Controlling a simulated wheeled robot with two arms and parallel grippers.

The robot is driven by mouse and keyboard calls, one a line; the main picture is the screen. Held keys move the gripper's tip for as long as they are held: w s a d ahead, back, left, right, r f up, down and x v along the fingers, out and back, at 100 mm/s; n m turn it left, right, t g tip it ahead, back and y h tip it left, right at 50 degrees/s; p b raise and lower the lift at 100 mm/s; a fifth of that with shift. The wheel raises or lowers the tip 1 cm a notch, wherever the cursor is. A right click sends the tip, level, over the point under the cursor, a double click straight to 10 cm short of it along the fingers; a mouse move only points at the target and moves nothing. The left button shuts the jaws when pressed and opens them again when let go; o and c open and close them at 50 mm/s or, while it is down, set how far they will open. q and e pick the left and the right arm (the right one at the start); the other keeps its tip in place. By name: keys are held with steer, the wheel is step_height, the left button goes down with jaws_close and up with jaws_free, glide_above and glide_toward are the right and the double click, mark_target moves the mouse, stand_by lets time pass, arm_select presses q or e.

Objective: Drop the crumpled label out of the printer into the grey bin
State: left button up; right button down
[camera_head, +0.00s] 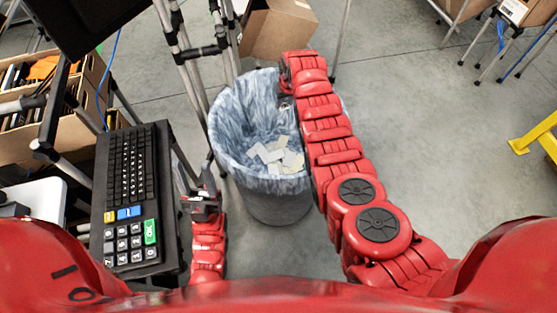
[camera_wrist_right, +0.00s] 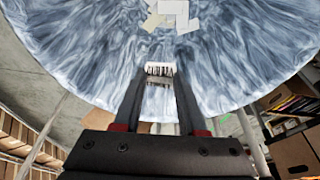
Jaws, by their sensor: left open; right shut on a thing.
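The grey bin (camera_head: 275,207) stands on the floor in the middle of the head view, lined with a cloudy blue-white bag. Several pale paper scraps (camera_head: 277,156) lie inside it. My right gripper (camera_wrist_right: 158,80) is over the bin's opening and shut on the crumpled label (camera_wrist_right: 159,69), a small white piece with dark marks. The scraps (camera_wrist_right: 172,14) and the bag (camera_wrist_right: 95,60) show beyond it in the wrist view. In the head view the label is too small to make out. My left gripper (camera_head: 201,199) is open and empty, between the keyboard and the bin. I cannot make out the printer for certain.
A black keyboard (camera_head: 131,170) with a keypad is at the left, beside a pale device (camera_head: 38,199). Cartons with contents (camera_head: 70,100) stand behind it. A tilted carton (camera_head: 279,28) and metal poles are behind the bin.

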steer(key=shift+c, duration=1.9)
jaws_free()
steer(key=p+v, duration=0.3)
steer(key=v, duration=1.4)
steer(key=shift+r, duration=0.2)
